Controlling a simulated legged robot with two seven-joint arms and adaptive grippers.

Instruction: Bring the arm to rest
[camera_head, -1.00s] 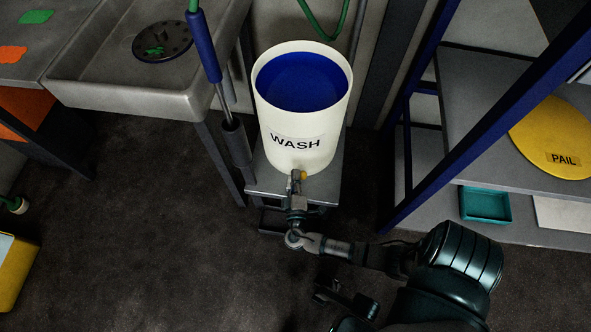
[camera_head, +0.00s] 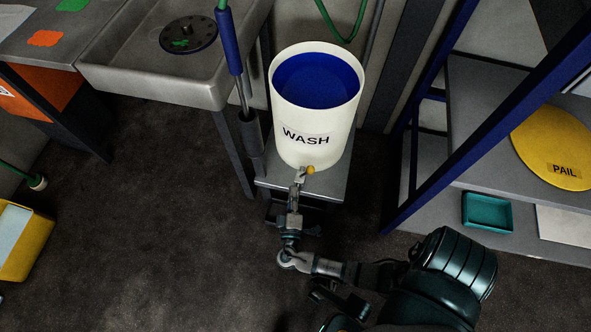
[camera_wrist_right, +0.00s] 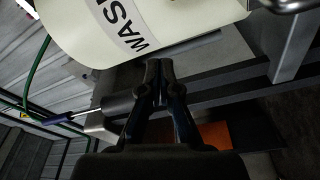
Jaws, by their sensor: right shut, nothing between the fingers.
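My right arm comes in from the lower right in the head view. Its gripper (camera_head: 297,188) points up toward the white WASH bucket (camera_head: 338,118), just in front of the bucket's base by the yellow-handled tap (camera_head: 310,170). In the right wrist view the two dark fingers (camera_wrist_right: 160,72) are closed together with nothing between them. The lettered bucket wall (camera_wrist_right: 115,25) shows beyond them. In the head view the fingertips overlap the tap area, and I cannot tell whether they touch it. My left gripper is not in view.
The bucket, with blue inside, stands on a small grey stand (camera_head: 330,183). A grey sink (camera_head: 150,85) is at the upper left. A blue-framed shelf (camera_head: 470,215) with a yellow PAIL disc (camera_head: 560,140) is on the right.

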